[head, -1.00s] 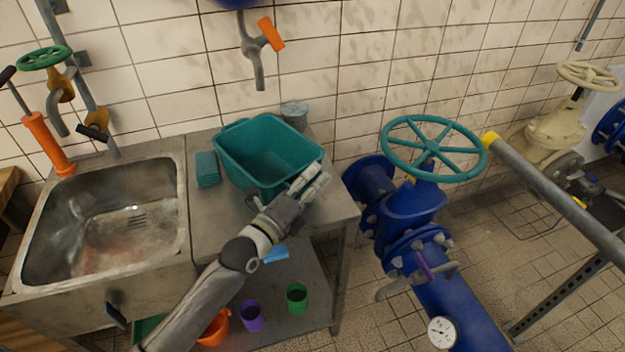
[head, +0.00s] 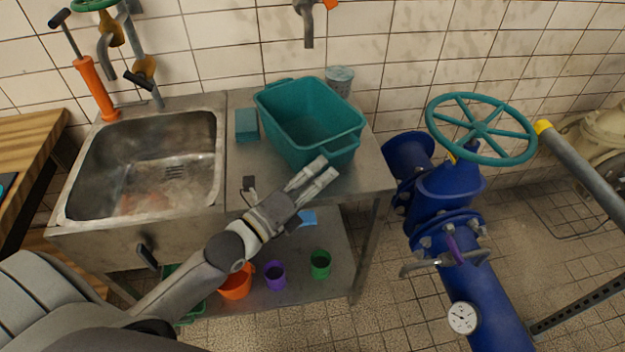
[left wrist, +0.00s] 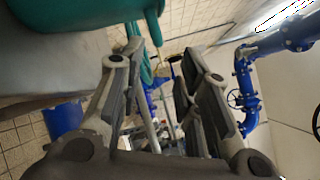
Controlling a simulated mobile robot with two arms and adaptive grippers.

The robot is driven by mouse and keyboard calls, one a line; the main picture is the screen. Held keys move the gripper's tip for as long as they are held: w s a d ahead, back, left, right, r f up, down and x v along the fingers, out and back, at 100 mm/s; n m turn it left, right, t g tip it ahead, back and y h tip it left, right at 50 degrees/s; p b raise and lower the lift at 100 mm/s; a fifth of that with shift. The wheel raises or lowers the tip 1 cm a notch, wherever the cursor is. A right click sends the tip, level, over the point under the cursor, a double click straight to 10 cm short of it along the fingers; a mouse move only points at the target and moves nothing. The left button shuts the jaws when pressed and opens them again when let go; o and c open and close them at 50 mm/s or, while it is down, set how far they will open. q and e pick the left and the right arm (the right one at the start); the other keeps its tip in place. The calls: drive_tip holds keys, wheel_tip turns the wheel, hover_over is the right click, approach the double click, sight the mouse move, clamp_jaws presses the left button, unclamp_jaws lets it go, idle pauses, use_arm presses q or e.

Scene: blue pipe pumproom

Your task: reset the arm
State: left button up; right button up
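My left arm comes in from the lower left of the head view. Its gripper (head: 313,178) is in front of the near side of the teal tub (head: 284,133), over the front part of the metal counter. Its two pale fingers are apart with nothing between them. In the left wrist view the fingers (left wrist: 162,62) also stand apart around an empty gap, and the tub's teal wall (left wrist: 85,12) shows at the upper left. I cannot tell whether the gripper touches the tub. My right gripper is in neither view.
A steel sink (head: 150,165) is left of the tub. A teal block (head: 246,124) and a grey canister (head: 340,80) stand near the tub. Orange, purple and green cups (head: 320,264) are on the lower shelf. A blue pipe with a teal handwheel (head: 481,129) stands to the right.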

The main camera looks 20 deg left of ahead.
use_arm(q)
drive_tip(key=shift+s+a, duration=0.25)
drive_tip(key=shift+s, duration=0.4)
drive_tip(key=shift+f, duration=0.1)
